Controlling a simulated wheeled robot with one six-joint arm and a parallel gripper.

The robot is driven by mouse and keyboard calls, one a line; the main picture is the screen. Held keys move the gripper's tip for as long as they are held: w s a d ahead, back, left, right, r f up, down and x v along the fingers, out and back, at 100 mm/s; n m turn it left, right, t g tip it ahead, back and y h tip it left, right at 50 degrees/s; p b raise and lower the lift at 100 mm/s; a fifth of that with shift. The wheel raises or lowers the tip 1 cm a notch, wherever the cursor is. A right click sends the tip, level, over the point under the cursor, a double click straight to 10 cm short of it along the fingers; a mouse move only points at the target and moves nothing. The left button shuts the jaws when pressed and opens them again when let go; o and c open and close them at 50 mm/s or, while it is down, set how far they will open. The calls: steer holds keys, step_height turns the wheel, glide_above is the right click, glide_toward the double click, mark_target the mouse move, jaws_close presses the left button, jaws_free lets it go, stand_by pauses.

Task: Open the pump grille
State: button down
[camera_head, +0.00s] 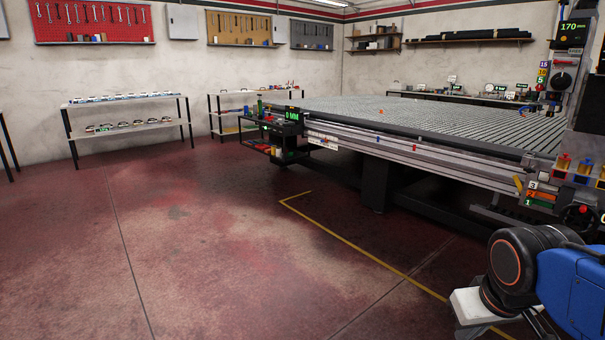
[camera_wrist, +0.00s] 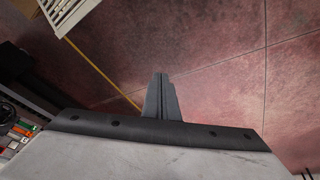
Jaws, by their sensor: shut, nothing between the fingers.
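My gripper (camera_wrist: 160,82) shows in the wrist view with its two dark fingers together and nothing between them. It points over bare red floor and touches nothing there. A pale slatted panel (camera_wrist: 68,12) is cut off at the top left of the wrist view, apart from my fingers. I cannot tell for sure that it is the pump grille. In the head view, a dark slatted part (camera_head: 522,219) sits low under the right end of the grid table (camera_head: 455,172), partly hidden. I cannot make out a handle or whether any grille is open.
My blue arm fills the lower right of the head view, close to the table's control end with its coloured labels (camera_head: 540,196). A yellow floor line (camera_head: 350,244) runs past the table. The red floor (camera_head: 200,250) at left is clear. Shelves (camera_head: 125,126) stand along the wall.

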steer(key=s, duration=0.1)
steer(key=s+a, duration=0.1)
steer(key=shift+s+a+f+t+y, duration=0.3)
steer(key=shift+s+a+f, duration=0.05)
steer(key=shift+s, duration=0.05)
steer(key=c, duration=2.1)
jaws_free()
steer(key=shift+s+a, duration=0.1)
steer(key=shift+s, duration=0.05)
